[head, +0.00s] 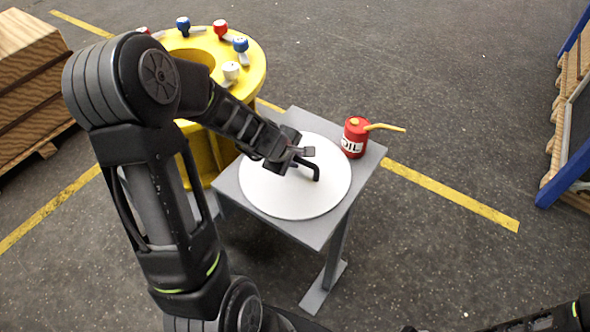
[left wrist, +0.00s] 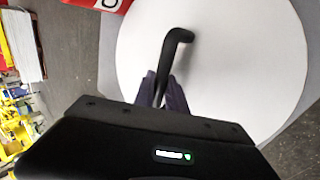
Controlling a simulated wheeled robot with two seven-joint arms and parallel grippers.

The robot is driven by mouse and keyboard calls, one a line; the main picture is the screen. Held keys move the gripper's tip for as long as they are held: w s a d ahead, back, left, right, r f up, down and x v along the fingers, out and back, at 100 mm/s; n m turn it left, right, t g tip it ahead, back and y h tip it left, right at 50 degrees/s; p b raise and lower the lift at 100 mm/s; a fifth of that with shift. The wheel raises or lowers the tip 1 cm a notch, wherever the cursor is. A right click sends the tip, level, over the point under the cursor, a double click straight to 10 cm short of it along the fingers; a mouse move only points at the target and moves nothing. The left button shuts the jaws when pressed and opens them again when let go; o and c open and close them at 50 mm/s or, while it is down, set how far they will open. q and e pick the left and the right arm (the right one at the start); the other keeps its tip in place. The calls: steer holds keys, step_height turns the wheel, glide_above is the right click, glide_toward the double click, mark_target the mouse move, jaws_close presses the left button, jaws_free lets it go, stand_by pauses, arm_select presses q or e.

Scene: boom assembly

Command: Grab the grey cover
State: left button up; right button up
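The grey cover (head: 275,190) is a pale round disc with a bent black handle, lying flat on a small grey table (head: 310,232). In the left wrist view the disc (left wrist: 235,80) fills much of the picture, and its handle (left wrist: 176,40) rises in front of my fingers. My left gripper (head: 300,160) is over the disc at the handle. In the left wrist view its two fingers (left wrist: 163,90) sit close on both sides of the handle and look shut on it. Only part of my right arm shows at the bottom right; its gripper is not visible.
A red oil can (head: 354,138) with a yellow spout stands at the table's back right corner, close to the disc. A yellow round stand (head: 255,72) with several small red, blue and white-topped pieces is behind left. Wooden crates (head: 30,60) stand far left.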

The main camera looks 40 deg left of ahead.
arm_select(q)
jaws_close()
stand_by(0.8)
steer(key=shift+w+r, duration=0.15)
steer(key=shift+a+r, duration=0.1)
